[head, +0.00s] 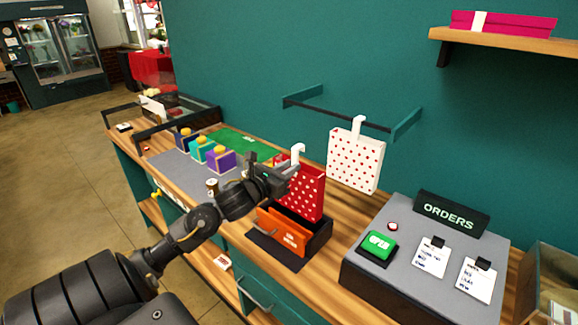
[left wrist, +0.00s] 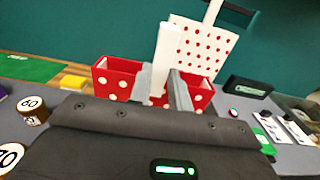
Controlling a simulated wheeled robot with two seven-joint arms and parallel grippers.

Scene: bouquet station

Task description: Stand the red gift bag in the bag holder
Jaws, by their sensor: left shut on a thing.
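The red gift bag with white dots (head: 308,192) is upright, with a white handle (head: 298,150) on top. My left gripper (head: 287,172) is shut on that handle from the left side. In the left wrist view the handle (left wrist: 164,55) stands between the two grey fingers, and the red bag (left wrist: 112,80) shows on both sides of them. The bag holder (head: 322,238) is a dark open box with an orange front panel (head: 283,232). The bag's lower end is at the holder's opening, behind the panel; I cannot tell if it touches the bottom. My right gripper is not in view.
A white bag with red dots (head: 356,162) hangs from a wall rail (head: 345,116) just behind. A grey orders console (head: 425,265) with a green button stands to the right. Several coloured blocks (head: 220,158) and small weights sit on the left of the wooden counter.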

